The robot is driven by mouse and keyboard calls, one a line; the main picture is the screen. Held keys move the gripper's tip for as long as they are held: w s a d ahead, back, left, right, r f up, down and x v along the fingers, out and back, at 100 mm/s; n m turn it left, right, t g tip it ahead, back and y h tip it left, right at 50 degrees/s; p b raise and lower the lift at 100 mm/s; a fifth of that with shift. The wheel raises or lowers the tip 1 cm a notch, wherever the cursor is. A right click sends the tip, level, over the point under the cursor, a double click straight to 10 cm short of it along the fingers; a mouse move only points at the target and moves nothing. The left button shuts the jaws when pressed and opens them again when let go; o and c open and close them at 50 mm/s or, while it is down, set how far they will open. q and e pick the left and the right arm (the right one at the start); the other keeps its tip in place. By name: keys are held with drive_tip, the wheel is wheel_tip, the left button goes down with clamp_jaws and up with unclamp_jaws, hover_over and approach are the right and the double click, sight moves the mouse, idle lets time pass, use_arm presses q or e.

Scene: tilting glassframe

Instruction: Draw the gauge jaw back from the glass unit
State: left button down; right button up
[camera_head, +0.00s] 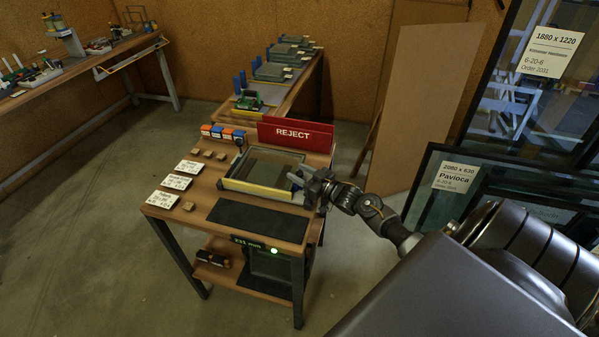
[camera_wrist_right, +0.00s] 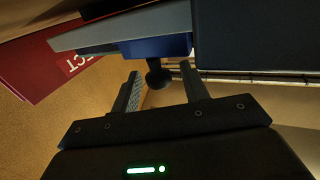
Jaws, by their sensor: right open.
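The glass unit (camera_head: 262,170) lies flat in a pale frame with a yellow front edge on the wooden bench, in the head view. My right gripper (camera_head: 312,183) is at its right end, beside a light grey bar (camera_head: 295,179) that looks like the gauge jaw. In the right wrist view, the grey bar (camera_wrist_right: 120,32) carries a blue block (camera_wrist_right: 155,47) with a round black knob (camera_wrist_right: 158,77). The fingers of my right gripper (camera_wrist_right: 162,82) are open, one on each side of the knob; contact cannot be told. My left gripper is out of view.
A red REJECT sign (camera_head: 292,134) stands behind the unit and a dark mat (camera_head: 258,221) lies in front. Cards (camera_head: 176,182) and small wooden blocks (camera_head: 188,206) lie at left. Large glass panes (camera_head: 500,190) stand at right. The floor at left is clear.

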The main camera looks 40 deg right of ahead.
drive_tip(key=shift+w, duration=0.15)
drive_tip(key=shift+c, duration=0.4)
clamp_jaws()
